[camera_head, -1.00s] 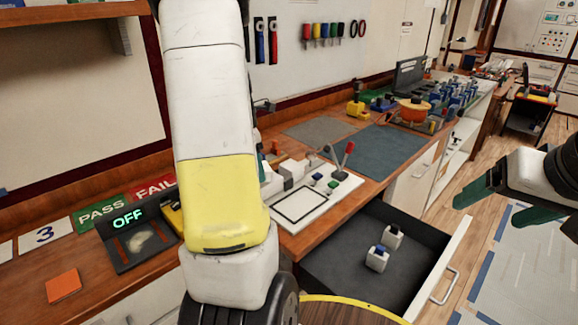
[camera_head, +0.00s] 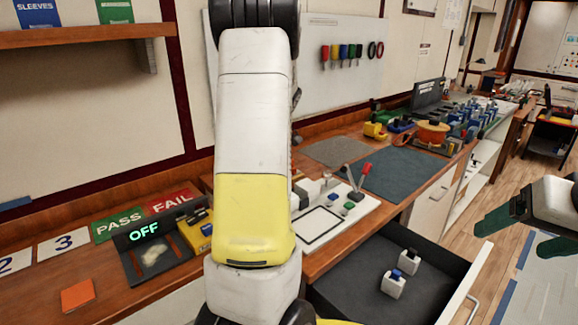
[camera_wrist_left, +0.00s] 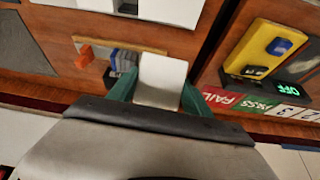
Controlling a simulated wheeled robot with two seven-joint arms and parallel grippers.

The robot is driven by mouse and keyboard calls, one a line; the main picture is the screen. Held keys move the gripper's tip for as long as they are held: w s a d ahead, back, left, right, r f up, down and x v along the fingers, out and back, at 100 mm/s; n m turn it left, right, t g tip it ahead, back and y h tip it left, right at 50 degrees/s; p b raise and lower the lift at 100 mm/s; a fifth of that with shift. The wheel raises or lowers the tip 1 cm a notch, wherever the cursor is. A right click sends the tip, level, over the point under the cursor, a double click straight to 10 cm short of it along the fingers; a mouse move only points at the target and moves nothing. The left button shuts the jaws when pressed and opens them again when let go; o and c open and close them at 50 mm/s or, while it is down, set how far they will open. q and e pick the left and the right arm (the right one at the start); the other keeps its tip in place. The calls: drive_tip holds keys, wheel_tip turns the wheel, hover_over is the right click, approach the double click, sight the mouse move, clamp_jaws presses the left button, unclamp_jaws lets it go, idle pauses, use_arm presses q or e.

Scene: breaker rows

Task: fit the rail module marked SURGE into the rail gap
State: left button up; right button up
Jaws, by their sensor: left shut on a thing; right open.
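A plain white block (camera_wrist_left: 161,80) is held between the green fingers of my left gripper (camera_wrist_left: 157,92) in the left wrist view. No SURGE marking can be read on it. My left gripper is shut on this block; in the head view my own left arm hides it. In the left wrist view, a short row of orange, grey and blue parts (camera_wrist_left: 125,60) lies just beyond the block. I cannot tell whether it is the rail, and no gap is clear. My right gripper (camera_head: 510,238) is open and empty, off to the right above the floor.
A white board (camera_head: 352,218) with a red-handled lever lies right of my left arm. An open drawer (camera_head: 345,285) holds two white modules (camera_head: 400,270). A black unit reading OFF (camera_head: 150,250), PASS and FAIL cards and a yellow device (camera_head: 200,232) stand left. Dark mats are clear.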

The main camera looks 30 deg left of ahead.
use_arm(q)
drive_tip(key=m+t, duration=0.1)
drive_tip(key=w+m+t, duration=0.1)
drive_tip(key=m, duration=0.1)
drive_tip(key=w+m+t, duration=0.1)
drive_tip(key=m, duration=0.1)
drive_tip(key=shift+d+r+t, duration=0.25)
drive_tip(key=shift+t, duration=0.15)
drive_tip(key=d+f+m+t+h, duration=0.1)
drive_tip(key=d+m+t+h, duration=0.5)
drive_tip(key=d+m+h, duration=0.2)
drive_tip(key=shift+w+d+f+m+t+h, duration=0.15)
drive_tip(key=shift+f+m+t+h, duration=0.2)
drive_tip(key=shift+m+h, duration=1.3)
drive_tip(key=shift+m+y, duration=0.65)
drive_tip(key=shift+f, duration=2.9)
drive_tip(key=shift+f, duration=1.1)
